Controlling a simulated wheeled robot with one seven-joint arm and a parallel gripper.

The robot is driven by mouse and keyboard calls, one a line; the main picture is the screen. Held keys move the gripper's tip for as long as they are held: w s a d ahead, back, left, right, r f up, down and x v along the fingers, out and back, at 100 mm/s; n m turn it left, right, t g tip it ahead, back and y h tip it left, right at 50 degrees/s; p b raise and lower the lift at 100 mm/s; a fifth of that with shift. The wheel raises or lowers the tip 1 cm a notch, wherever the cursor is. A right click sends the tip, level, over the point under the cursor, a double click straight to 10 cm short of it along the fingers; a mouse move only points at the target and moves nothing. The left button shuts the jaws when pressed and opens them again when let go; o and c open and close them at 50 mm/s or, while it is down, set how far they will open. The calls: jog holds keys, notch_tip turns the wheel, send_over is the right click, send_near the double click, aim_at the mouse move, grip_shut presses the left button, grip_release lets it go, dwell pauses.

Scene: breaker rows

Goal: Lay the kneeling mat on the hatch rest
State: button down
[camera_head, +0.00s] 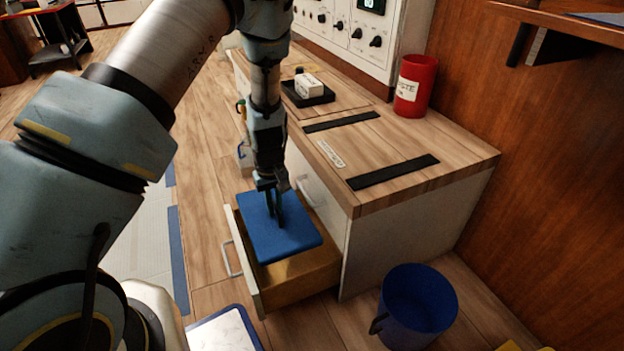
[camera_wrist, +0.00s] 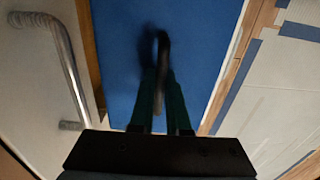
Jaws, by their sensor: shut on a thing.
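The kneeling mat is a flat blue slab (camera_head: 285,242) with a dark loop handle. It is in or just above the open drawer (camera_head: 300,280); I cannot tell whether it touches the bottom. My gripper (camera_head: 277,212) points down over the mat and is shut on its handle. In the wrist view, the mat (camera_wrist: 200,45) fills the middle and the handle (camera_wrist: 162,45) stands between the fingers (camera_wrist: 160,100). The hatch rest appears to be the two black strips (camera_head: 392,172) on the wooden counter, with a small label beside them. That area is bare.
A black tray (camera_head: 322,99) with a white block stands farther back on the counter. A red bin (camera_head: 414,86) stands at the counter's back edge. A blue bucket (camera_head: 418,305) is on the floor right of the drawer. A control panel (camera_head: 345,28) rises behind the counter.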

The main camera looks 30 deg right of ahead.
jog(key=w+a+r+m+p, duration=0.1)
jog(key=w+r+m+p, duration=0.1)
jog(key=w+r+p, duration=0.5)
jog(key=w+a+r+m+p, duration=0.1)
jog(key=w+a+r+p, duration=0.2)
jog(key=r, duration=0.9)
jog(key=s+d+r+m+p, duration=0.2)
jog(key=s+d+r+p, duration=0.15)
jog(key=d, duration=0.45)
jog(key=s+d+r+m+p, duration=0.2)
jog(key=s+d+r+p, duration=0.15)
jog(key=d, duration=0.45)
jog(key=s+d+r+m+p, duration=0.2)
jog(key=s+d+p, duration=0.25)
jog(key=d, duration=0.35)
jog(key=shift+s+d+f, duration=0.1)
jog(key=shift+d+f, duration=0.15)
jog(key=shift+f, duration=1.35)
jog(key=shift+s+d+f, duration=0.1)
jog(key=shift+d+f, duration=0.15)
jog(key=shift+f, duration=1.4)
jog(key=shift+d+f, duration=0.25)
jog(key=shift+f, duration=1.35)
jog(key=shift+f, duration=0.1)
